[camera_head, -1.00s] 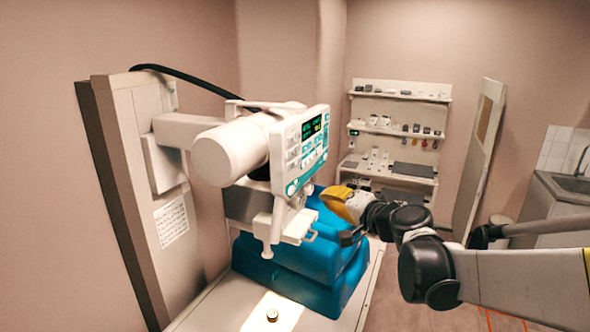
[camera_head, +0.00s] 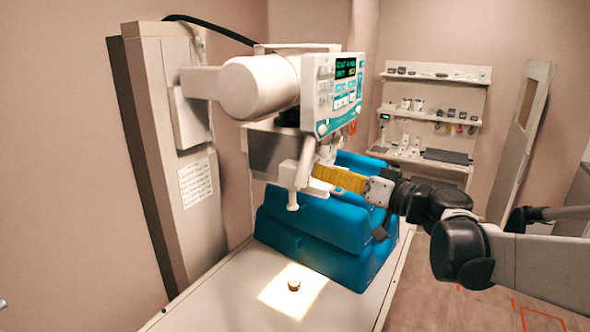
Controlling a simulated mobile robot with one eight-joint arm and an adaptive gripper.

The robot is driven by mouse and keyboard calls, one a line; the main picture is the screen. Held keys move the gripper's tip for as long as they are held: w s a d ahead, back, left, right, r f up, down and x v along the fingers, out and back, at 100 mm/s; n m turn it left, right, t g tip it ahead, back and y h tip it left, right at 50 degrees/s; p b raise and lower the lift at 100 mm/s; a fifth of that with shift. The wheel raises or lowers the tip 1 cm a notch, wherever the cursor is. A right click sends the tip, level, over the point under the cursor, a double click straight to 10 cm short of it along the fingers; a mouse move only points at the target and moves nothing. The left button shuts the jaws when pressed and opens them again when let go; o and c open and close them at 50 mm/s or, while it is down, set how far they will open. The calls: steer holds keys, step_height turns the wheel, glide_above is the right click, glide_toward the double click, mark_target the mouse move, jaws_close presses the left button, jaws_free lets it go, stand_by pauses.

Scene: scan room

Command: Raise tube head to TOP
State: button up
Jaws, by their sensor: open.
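The tube head (camera_head: 258,88) is a white cylinder on a side arm from the upright column (camera_head: 165,150). It sits in the column's upper half. Its front carries a control panel (camera_head: 340,95) with a dark green-lit display and teal keys. A white handle (camera_head: 305,160) and a downward post hang below it. My arm comes in from the right, and its yellow section (camera_head: 340,178) reaches the underside of the head by the handle.
A blue padded support (camera_head: 330,225) stands on the pale table (camera_head: 220,300) close under my arm. A lit patch (camera_head: 310,297) with a small round object (camera_head: 293,285) is in front. Shelves (camera_head: 435,75) with small items stand at the back, beside a leaning panel (camera_head: 520,140).

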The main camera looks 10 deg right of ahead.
mark_target(309, 166)
steer(key=x, duration=0.7)
steer(key=shift+w, duration=0.1)
jaws_close()
